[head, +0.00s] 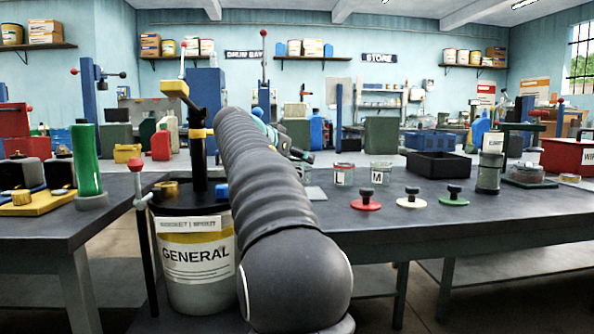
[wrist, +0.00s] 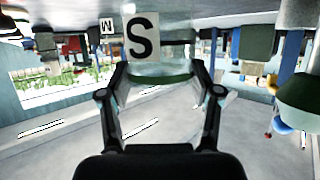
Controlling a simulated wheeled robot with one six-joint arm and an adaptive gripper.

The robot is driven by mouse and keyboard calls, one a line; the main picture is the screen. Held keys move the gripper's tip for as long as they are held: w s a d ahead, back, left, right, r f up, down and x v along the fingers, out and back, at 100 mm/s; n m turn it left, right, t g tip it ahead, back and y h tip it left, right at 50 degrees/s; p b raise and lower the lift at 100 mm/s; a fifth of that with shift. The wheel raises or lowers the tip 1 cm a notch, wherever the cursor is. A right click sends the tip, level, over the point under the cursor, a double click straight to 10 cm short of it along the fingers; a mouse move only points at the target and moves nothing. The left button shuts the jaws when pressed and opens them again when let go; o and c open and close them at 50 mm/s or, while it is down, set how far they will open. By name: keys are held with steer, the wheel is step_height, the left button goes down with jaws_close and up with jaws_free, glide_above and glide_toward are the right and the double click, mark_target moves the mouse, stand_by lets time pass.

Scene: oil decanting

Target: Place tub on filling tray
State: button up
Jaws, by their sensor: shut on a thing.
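The wrist view is upside down. My gripper (wrist: 160,68) is shut on a small clear tub (wrist: 160,70) with a white S label and a green rim, its fingers on either side. In the head view my gripper (head: 290,148) is partly hidden behind my dark ribbed arm, near the table's left end, and the held tub is mostly hidden. A thin grey plate (head: 316,193) lies on the table just right of the arm; I cannot tell whether it is the filling tray.
Two clear tubs (head: 344,174) (head: 381,173), one marked M, stand on the table. Red, cream and green knobbed lids (head: 411,202) lie in front. A black open bin (head: 438,165) is behind. A GENERAL drum (head: 195,262) with a pump stands left of my arm.

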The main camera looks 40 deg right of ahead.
mark_target(297, 168)
steer(key=shift+f, duration=1.45)
steer(key=shift+b, duration=0.3)
steer(key=shift+f, duration=0.25)
steer(key=o, duration=1.1)
steer(key=shift+o, duration=0.2)
steer(key=shift+r, duration=0.1)
steer(key=shift+r, duration=0.15)
steer(key=v, duration=1.2)
